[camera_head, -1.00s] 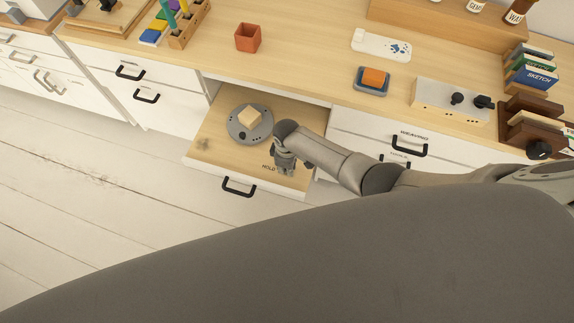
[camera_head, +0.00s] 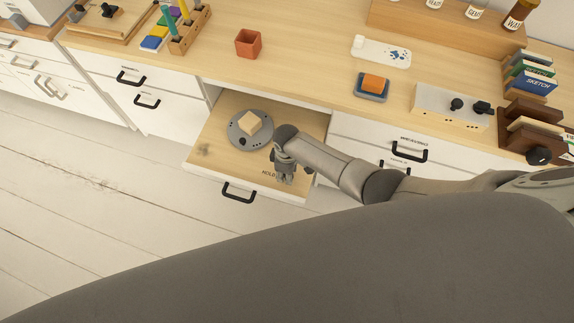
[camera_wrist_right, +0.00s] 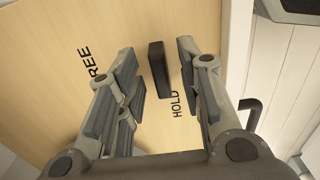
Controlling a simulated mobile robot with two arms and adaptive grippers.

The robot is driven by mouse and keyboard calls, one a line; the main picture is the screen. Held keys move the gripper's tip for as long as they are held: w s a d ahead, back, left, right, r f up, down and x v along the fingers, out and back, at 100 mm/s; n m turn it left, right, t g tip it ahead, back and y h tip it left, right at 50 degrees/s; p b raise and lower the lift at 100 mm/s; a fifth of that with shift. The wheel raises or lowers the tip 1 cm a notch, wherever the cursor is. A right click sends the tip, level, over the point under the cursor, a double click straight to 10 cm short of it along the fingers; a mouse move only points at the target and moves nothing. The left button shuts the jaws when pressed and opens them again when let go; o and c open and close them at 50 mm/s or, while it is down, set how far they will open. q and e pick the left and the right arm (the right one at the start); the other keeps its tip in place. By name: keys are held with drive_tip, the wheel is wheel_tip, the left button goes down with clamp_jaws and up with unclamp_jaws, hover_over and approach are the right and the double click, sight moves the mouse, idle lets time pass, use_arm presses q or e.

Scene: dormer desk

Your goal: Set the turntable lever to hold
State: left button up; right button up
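The turntable (camera_head: 243,136) is a grey disc with a wooden block (camera_head: 249,122) on it, lying in an open drawer. The lever (camera_wrist_right: 157,66) is a small dark upright piece in the right wrist view. It stands between the printed words FREE and HOLD, closer to HOLD. My right gripper (camera_wrist_right: 160,84) is open above the drawer floor, with the lever in the gap between its fingers. Whether a finger touches it I cannot tell. In the head view my right gripper (camera_head: 285,174) covers the lever and part of the HOLD label. My left gripper is not in view.
The open drawer's front (camera_head: 225,184) with its black handle is just in front of my right gripper. The desktop above holds an orange cup (camera_head: 248,43), a sponge on a dish (camera_head: 373,85) and a white control box (camera_head: 448,103). The floor at left is clear.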

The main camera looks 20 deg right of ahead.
wheel_tip(320, 180, up, 12)
drive_tip(key=shift+f, duration=0.15)
idle(0.4)
drive_tip(key=shift+s, duration=0.1)
idle(0.4)
